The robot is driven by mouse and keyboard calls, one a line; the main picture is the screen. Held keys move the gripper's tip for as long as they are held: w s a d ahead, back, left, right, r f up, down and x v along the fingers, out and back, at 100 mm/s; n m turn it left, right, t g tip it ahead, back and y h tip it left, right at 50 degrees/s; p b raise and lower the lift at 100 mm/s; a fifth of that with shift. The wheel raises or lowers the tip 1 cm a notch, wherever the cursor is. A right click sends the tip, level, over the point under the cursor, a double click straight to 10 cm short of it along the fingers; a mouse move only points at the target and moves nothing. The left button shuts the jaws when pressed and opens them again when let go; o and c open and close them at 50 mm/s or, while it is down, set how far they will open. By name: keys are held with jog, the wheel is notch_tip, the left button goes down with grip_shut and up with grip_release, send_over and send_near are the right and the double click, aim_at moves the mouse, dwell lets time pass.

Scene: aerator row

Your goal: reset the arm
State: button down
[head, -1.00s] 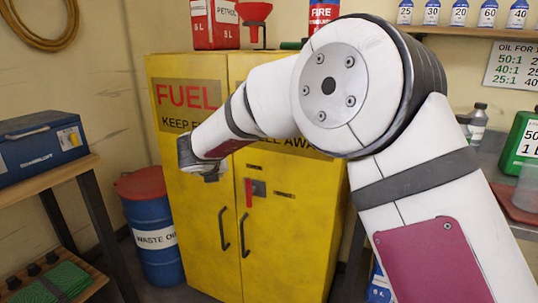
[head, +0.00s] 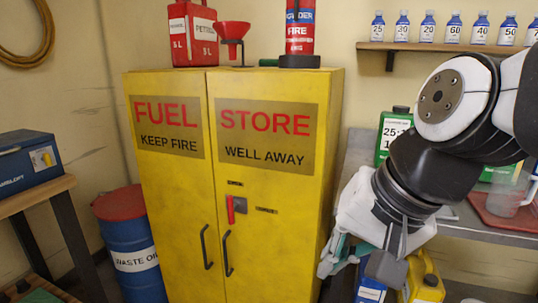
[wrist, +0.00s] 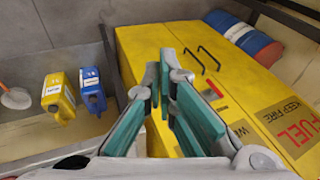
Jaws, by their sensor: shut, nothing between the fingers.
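My arm is folded at the right of the head view, in front of the bench. My gripper (head: 352,258) hangs low beside the right side of the yellow fuel cabinet, partly hidden by the arm. In the wrist view its teal-padded fingers (wrist: 166,78) reach towards the cabinet (wrist: 150,55). The fingers are shut with nothing held. The yellow cabinet (head: 310,180) has both doors closed, with a red latch handle (head: 231,208) on the front.
A blue waste oil drum (head: 135,245) stands left of the cabinet. A bench (head: 470,232) carries a green can (head: 392,135) and a clear jug (head: 507,190). Yellow (wrist: 58,95) and blue (wrist: 92,90) cans stand low nearby. A shelf (head: 440,47) holds several bottles.

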jog(key=s+d+f+n+g+h, duration=0.25)
jog(key=s+d, duration=0.25)
jog(key=s, duration=0.3)
jog(key=s+d+f+n+g+h, duration=0.1)
jog(key=s+d+f, duration=0.2)
jog(key=s+d, duration=0.4)
notch_tip(320, 180, up, 21)
jog(key=a+t+p, duration=0.1)
jog(key=t+p, duration=0.2)
jog(key=p, duration=1.6)
jog(key=shift+s+a+t, duration=0.25)
jog(key=shift+s+t, duration=0.1)
jog(key=shift+s, duration=0.05)
jog(key=c, duration=2.3)
grip_release()
